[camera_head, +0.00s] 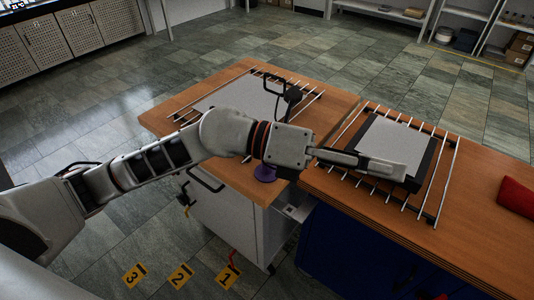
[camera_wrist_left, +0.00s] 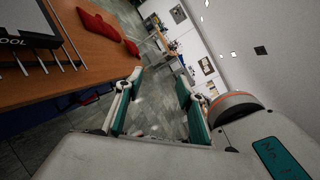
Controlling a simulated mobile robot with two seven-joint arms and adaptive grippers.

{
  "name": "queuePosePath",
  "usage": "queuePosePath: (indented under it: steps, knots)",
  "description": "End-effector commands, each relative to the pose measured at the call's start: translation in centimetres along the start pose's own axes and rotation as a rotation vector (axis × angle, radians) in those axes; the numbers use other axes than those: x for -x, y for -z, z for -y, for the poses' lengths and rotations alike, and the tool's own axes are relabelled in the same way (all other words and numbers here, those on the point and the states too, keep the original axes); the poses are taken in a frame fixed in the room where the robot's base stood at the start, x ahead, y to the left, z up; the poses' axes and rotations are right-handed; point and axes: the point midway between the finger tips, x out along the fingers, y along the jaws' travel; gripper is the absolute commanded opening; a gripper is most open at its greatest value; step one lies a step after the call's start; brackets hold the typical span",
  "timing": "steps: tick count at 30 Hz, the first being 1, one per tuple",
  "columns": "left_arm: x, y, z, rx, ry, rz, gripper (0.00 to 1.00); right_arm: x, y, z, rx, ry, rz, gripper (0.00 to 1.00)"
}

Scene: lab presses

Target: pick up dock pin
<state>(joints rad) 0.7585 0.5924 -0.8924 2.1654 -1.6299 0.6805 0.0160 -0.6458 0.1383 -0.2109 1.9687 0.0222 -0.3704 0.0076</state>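My left gripper (camera_head: 402,177) reaches in from the left over the right-hand bench, above a grey plate. In the left wrist view its two fingers (camera_wrist_left: 160,100) stand apart with nothing between them. I cannot say for certain which thing is the dock pin. A small red piece (camera_head: 232,258) shows low beside the cart, near floor marker 1. A black piece with a yellow part (camera_head: 183,200) hangs at the cart's left side. A purple piece (camera_head: 265,173) sits at the cart's front edge, partly behind my arm. My right gripper is not in view.
The wood-topped cart (camera_head: 165,120) carries a plate on metal rods and stands against the bench (camera_head: 475,225). A grey plate (camera_head: 392,145) lies on rods there. A red cloth-like item (camera_head: 515,197) lies at the right. Open tiled floor lies left, with yellow markers (camera_head: 180,275).

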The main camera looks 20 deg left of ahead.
Motion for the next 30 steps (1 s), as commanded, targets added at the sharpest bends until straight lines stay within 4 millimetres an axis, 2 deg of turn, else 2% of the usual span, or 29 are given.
queuePosePath:
  steps: [3,5,6,8,9,12,16,18,21,30]
  knots:
    - [2.4,2.5,-5.6,-0.106,-0.234,-0.257,0.38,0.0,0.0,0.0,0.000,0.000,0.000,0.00]
    - [4.8,3.1,-8.7,-0.136,-0.370,-0.366,0.38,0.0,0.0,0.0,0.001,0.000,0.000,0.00]
    - [6.7,3.1,-10.6,-0.149,-0.463,-0.428,0.38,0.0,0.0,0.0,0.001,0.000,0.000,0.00]
    - [9.9,2.7,-13.2,-0.158,-0.605,-0.505,0.38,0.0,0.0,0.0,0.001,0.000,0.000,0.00]
    - [12.1,2.2,-14.6,-0.159,-0.696,-0.544,0.38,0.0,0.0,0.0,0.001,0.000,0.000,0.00]
    - [17.2,0.7,-17.0,-0.143,-0.891,-0.607,0.38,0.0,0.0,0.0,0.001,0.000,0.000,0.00]
    - [21.7,-0.8,-18.2,-0.115,-1.054,-0.637,0.38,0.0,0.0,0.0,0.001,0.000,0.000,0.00]
    - [23.0,-1.3,-18.5,-0.104,-1.101,-0.643,0.38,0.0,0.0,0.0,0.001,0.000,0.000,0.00]
    - [23.7,-1.2,-19.1,-0.094,-1.130,-0.647,0.38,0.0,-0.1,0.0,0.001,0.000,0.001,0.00]
    - [23.0,-0.1,-21.3,-0.093,-1.131,-0.647,0.38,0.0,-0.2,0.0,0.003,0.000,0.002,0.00]
